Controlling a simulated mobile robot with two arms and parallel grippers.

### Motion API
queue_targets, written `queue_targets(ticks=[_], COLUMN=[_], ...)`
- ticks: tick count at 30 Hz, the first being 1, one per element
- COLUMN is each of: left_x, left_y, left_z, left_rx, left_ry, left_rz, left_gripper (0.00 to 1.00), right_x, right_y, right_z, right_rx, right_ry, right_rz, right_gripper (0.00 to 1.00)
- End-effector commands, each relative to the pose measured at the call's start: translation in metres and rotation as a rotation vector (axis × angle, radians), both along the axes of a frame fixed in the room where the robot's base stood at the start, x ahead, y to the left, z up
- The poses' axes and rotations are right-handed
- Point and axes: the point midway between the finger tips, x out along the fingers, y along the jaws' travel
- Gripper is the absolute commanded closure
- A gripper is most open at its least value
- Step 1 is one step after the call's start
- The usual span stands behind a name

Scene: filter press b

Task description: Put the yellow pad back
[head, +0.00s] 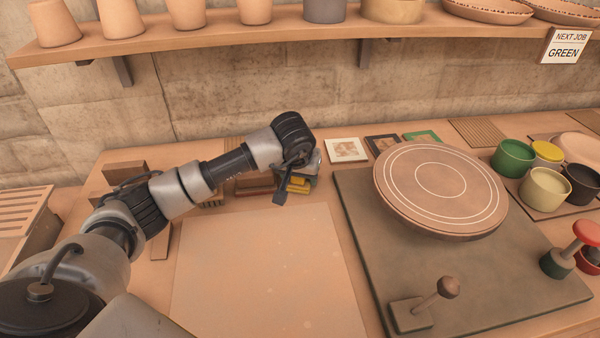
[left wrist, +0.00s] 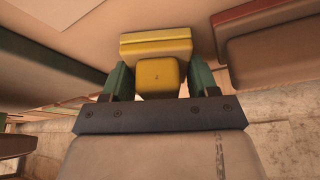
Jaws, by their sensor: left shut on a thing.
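The yellow pad (head: 299,184) is partly hidden under my left gripper (head: 287,180) in the head view, at the back of the table. In the left wrist view, the yellow pad (left wrist: 156,43) has a squarish yellow grip (left wrist: 158,75) between the two green fingers of my left gripper (left wrist: 159,82). The left gripper is shut on this grip. I cannot tell whether the pad touches the surface below. My right gripper is not in view.
A reddish pad (head: 254,187) lies just left of the yellow one; a red-brown block (left wrist: 265,40) shows close by in the wrist view. A pale sheet (head: 265,270) lies in front. A round disc (head: 440,190) stands on a dark slab (head: 355,215) at right. A shelf (head: 220,30) runs overhead.

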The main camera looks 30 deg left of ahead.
Motion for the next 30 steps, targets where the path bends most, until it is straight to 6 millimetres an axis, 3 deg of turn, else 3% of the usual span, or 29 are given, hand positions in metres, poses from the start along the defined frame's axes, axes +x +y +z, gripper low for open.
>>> queue_targets(ticks=[3,4,6,17,30], left_x=[0.000,0.000,0.000,-0.001,-0.033], left_y=[0.000,0.000,0.000,0.000,-0.008], left_z=[-0.003,-0.002,-0.002,0.004,0.084], left_rx=[0.000,0.000,0.000,0.001,0.001], left_ry=[-0.001,-0.001,0.000,-0.002,-0.005], left_rz=[0.000,0.000,0.000,-0.001,-0.001], left_gripper=[0.60,0.38,0.30,0.30,0.30], right_x=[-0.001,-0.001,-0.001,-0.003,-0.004], right_y=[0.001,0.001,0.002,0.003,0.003], right_z=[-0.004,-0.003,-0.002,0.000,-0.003], right_rx=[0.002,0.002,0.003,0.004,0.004], right_ry=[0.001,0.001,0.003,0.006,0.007], right_rz=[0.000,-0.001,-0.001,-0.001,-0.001], right_gripper=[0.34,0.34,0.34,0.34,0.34])
